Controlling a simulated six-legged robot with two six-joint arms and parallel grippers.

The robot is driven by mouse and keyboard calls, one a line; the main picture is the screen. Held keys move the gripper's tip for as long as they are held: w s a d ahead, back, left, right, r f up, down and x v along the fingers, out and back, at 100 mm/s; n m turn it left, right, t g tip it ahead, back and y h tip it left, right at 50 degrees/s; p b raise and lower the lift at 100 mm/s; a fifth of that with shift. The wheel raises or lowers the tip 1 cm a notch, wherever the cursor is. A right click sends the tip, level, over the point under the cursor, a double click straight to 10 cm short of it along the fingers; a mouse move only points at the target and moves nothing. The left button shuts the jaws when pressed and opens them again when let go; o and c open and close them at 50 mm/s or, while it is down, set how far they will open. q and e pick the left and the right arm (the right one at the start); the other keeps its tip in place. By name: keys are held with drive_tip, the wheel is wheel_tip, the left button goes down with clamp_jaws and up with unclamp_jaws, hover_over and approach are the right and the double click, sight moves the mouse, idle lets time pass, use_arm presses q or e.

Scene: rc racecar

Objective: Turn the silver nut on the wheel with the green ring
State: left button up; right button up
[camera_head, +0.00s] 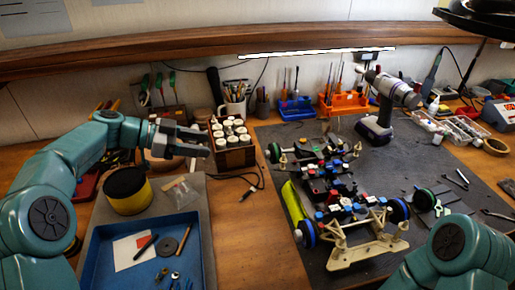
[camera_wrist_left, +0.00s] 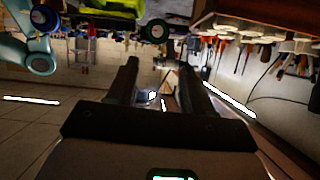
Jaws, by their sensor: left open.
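The RC car chassis (camera_head: 335,185) stands on the dark mat. A wheel with a green ring (camera_head: 274,153) is at its far left corner; it also shows near the top of the left wrist view (camera_wrist_left: 157,30). The silver nut at its hub is too small to make out clearly. My left gripper (camera_head: 207,143) is open and empty, to the left of that wheel and apart from it, in front of the box of white-capped bottles. Its two fingers show apart in the left wrist view (camera_wrist_left: 163,75). My right arm shows at the lower right; its gripper is out of view.
The wooden box of bottles (camera_head: 235,158) stands just behind my left gripper. A yellow tin with a black top (camera_head: 128,192) and a blue tray (camera_head: 95,262) are at the left. A cordless drill (camera_head: 376,130) stands behind the car. Bare table lies between tray and mat.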

sight(267, 154)
use_arm(q)
drive_tip(key=p+x, duration=0.3)
drive_tip(key=x, duration=1.3)
drive_tip(key=shift+s+d+p, duration=0.15)
drive_tip(key=shift+s+p, duration=0.1)
drive_tip(key=shift+p, duration=0.15)
drive_tip(key=shift+w, duration=0.1)
drive_tip(key=shift+c, duration=1.2)
clamp_jaws()
